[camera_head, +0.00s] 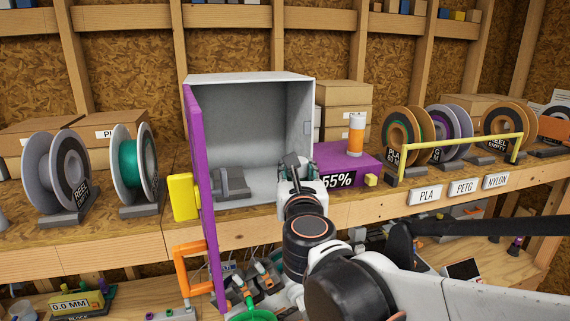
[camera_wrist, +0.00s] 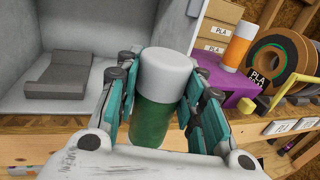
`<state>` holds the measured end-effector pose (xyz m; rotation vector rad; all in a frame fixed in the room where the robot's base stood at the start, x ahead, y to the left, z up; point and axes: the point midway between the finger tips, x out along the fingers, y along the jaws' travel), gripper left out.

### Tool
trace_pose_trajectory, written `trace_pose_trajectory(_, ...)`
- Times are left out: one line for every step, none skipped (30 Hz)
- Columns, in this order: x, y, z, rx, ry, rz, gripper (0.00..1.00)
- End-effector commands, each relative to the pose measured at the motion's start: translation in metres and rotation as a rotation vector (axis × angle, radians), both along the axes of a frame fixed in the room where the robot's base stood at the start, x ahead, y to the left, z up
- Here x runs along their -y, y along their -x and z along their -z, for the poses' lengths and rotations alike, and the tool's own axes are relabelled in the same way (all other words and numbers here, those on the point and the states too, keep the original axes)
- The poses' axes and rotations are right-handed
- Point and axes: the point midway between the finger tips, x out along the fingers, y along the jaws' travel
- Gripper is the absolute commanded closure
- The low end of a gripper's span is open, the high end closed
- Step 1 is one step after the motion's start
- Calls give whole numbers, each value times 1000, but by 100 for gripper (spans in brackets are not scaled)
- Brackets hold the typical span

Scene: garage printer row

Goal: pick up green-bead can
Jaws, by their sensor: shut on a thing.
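The green-bead can (camera_wrist: 152,118) shows in the wrist view as a green cylinder with a white lid, roughly upright in the picture. My gripper (camera_wrist: 160,92) is shut on it, with teal finger pads on both sides of the can. In the head view my gripper (camera_head: 297,172) is at the front of the open grey cabinet, near the shelf's front edge. My wrist and fingers hide the can there. I cannot tell whether the can's base touches anything.
The grey cabinet (camera_head: 250,85) stands open with its purple door (camera_head: 203,180) swung forward at left. A dark grey cradle (camera_head: 231,184) is inside. An orange can (camera_head: 356,135) stands on a purple box (camera_head: 345,168) at right. Spools and a yellow rail (camera_head: 460,143) are farther right.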

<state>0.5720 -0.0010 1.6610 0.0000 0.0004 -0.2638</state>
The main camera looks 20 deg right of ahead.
Motion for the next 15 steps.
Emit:
trace_pose_trajectory(0, 5, -1, 0, 0, -1, 98)
trace_pose_trajectory(0, 8, -2, 0, 0, -1, 98)
trace_pose_trajectory(-1, 12, -2, 0, 0, -1, 98)
trace_pose_trajectory(-1, 15, -2, 0, 0, -1, 98)
trace_pose_trajectory(-1, 17, -2, 0, 0, -1, 98)
trace_pose_trajectory(0, 21, -2, 0, 0, -1, 98)
trace_pose_trajectory(-1, 24, -2, 0, 0, -1, 98)
trace_pose_trajectory(-1, 26, -2, 0, 0, -1, 98)
trace_pose_trajectory(-1, 30, -1, 0, 0, -1, 98)
trace_pose_trajectory(-1, 33, -1, 0, 0, -2, 98)
trace_pose_trajectory(-1, 35, -1, 0, 0, -2, 98)
trace_pose_trajectory(-1, 39, -2, 0, 0, -3, 98)
trace_pose_trajectory(-1, 42, -2, 0, 0, -3, 98)
trace_pose_trajectory(-1, 45, -2, 0, 0, -3, 98)
trace_pose_trajectory(-1, 48, -2, 0, 0, -3, 98)
